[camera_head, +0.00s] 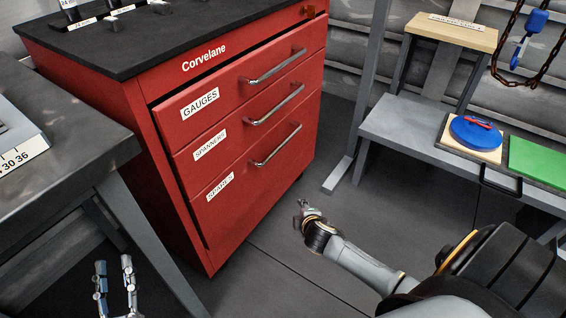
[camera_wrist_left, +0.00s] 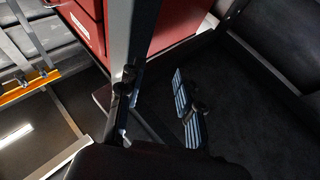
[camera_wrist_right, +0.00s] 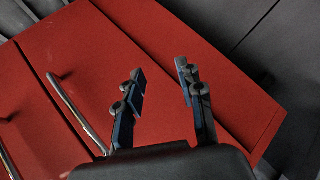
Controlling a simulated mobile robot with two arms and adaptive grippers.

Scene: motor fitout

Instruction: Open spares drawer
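The spares drawer (camera_head: 238,185) is the bottom drawer of the red cabinet, with a SPARES label and a silver bar handle (camera_head: 277,146). Its front looks level with the drawers above, so it appears shut. My right gripper (camera_head: 304,205) is in front of the cabinet, low, right of and below that handle. In the right wrist view it (camera_wrist_right: 164,88) is open and empty, facing red fronts; a bar handle (camera_wrist_right: 76,112) lies left of its fingers, apart from them. My left gripper (camera_head: 113,272) is open and empty at the lower left, beside the grey table's leg.
The gauges drawer (camera_head: 230,92) and spanners drawer (camera_head: 250,122) are above. A grey table (camera_head: 70,150) stands left, close to the cabinet. A grey bench (camera_head: 400,125) with a blue disc and green panel stands right. The floor (camera_head: 290,265) before the cabinet is clear.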

